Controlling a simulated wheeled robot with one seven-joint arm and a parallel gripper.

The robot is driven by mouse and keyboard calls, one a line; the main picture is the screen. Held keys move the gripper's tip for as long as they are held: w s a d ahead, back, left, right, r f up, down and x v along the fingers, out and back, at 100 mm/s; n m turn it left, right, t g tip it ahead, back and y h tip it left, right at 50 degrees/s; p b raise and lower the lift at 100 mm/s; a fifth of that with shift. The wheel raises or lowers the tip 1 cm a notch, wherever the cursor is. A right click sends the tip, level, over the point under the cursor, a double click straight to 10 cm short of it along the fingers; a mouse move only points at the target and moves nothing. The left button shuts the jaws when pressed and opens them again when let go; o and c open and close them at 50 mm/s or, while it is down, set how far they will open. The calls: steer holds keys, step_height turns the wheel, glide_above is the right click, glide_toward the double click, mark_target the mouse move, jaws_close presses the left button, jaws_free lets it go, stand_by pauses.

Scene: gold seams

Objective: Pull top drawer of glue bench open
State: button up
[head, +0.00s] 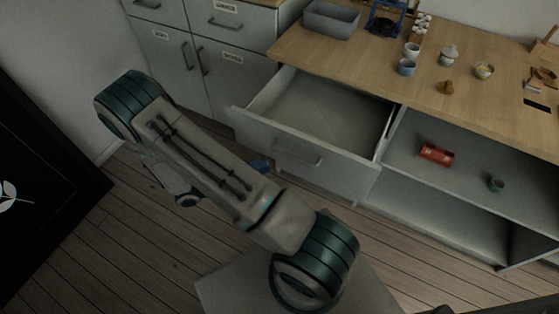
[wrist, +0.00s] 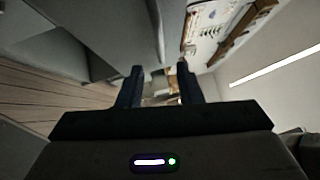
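The top drawer (head: 325,110) of the glue bench is pulled well out in the head view, and its empty inside shows. Its pale front carries a bar handle (head: 298,156). My gripper (wrist: 158,72) is open in the wrist view, with its two dark fingers apart and nothing clearly held between them. In the head view my arm hides most of the gripper, so its exact distance from the handle cannot be told. The handle looks free of the fingers.
The wooden bench top (head: 440,108) holds a grey bin (head: 331,19), small cups and tools. Grey cabinets (head: 235,72) stand behind left. Wooden floor (head: 130,240) is clear at left.

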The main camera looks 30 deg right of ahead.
steer(key=v, duration=0.4)
steer(key=shift+r, duration=0.1)
stand_by(0.4)
steer(key=s+r+m+t+y+p, duration=0.2)
steer(key=r+m+y, duration=0.4)
steer(key=r+m, duration=0.4)
steer(key=s+r+m+t+y+p, duration=0.3)
steer(key=r+m+y, duration=0.3)
steer(key=r+m, duration=0.5)
steer(key=s+r+m+t+y+p, duration=0.2)
steer(key=r+m+y+p, duration=0.3)
steer(key=r+m, duration=0.5)
steer(key=shift+s+a+r+m+t+y, duration=0.3)
steer(key=shift+a+r+t+y, duration=0.1)
steer(key=shift+r+y, duration=0.5)
